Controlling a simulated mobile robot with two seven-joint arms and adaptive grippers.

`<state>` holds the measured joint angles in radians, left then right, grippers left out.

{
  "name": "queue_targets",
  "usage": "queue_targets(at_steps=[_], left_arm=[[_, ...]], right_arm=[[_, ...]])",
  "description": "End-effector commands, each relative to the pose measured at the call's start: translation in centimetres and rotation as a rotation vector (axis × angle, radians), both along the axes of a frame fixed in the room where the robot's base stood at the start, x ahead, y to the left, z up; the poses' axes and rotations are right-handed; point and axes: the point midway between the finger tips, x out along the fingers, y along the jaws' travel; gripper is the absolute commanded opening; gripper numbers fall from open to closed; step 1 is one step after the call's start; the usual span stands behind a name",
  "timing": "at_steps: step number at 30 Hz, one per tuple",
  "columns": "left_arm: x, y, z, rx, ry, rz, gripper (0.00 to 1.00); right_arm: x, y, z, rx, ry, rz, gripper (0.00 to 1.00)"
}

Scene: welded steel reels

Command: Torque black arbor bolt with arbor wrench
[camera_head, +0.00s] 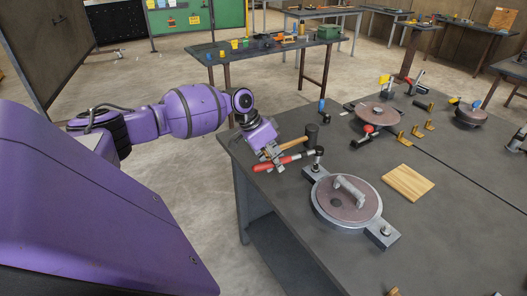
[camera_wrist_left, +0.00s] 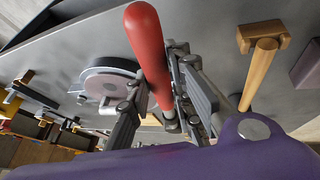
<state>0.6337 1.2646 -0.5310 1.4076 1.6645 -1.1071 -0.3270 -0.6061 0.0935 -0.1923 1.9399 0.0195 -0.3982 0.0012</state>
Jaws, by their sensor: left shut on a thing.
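My left gripper (camera_head: 274,159) is shut on the arbor wrench (camera_head: 297,157), around its shaft beside the red handle. The red handle (camera_wrist_left: 148,45) and both fingers of the left gripper (camera_wrist_left: 155,112) show in the left wrist view. In the head view the wrench's dark head is above the near-left end of a steel fixture (camera_head: 382,231) that carries a round reel (camera_head: 334,208) with a grey handle. The black arbor bolt is not clearly distinguishable under the wrench head; I cannot tell whether they touch. My right gripper is not in view.
A mallet (camera_head: 311,134) with a wooden handle lies just behind the wrench. A wooden block (camera_head: 408,182) is right of the fixture. A second reel (camera_head: 377,114), red-handled clamp and brass brackets stand farther back. The table's near right is mostly clear.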

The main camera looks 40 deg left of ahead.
Motion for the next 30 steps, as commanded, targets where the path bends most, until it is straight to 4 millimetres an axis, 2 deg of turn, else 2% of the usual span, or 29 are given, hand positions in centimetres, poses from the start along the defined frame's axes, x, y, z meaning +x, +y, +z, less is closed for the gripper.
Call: queue_targets(at_steps=[1,4,7,13,21,30], left_arm=[[0.0,-0.9,2.1,-0.005,-0.031,0.034,0.0],[-0.8,-2.2,1.2,-0.004,-0.02,0.118,0.0],[-1.2,-3.3,0.2,-0.001,-0.005,0.193,0.0],[-1.8,-5.6,-0.1,-0.003,-0.003,0.336,0.0],[-1.8,-9.0,0.0,-0.004,-0.003,0.542,0.0],[-0.4,-14.0,0.1,-0.012,-0.002,0.844,0.0]], right_arm=[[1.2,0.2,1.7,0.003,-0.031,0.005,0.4],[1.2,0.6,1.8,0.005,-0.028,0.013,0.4],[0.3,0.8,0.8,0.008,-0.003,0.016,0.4],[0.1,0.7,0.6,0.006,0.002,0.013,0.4],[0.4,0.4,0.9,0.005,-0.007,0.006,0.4],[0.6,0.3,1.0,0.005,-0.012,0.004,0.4]])
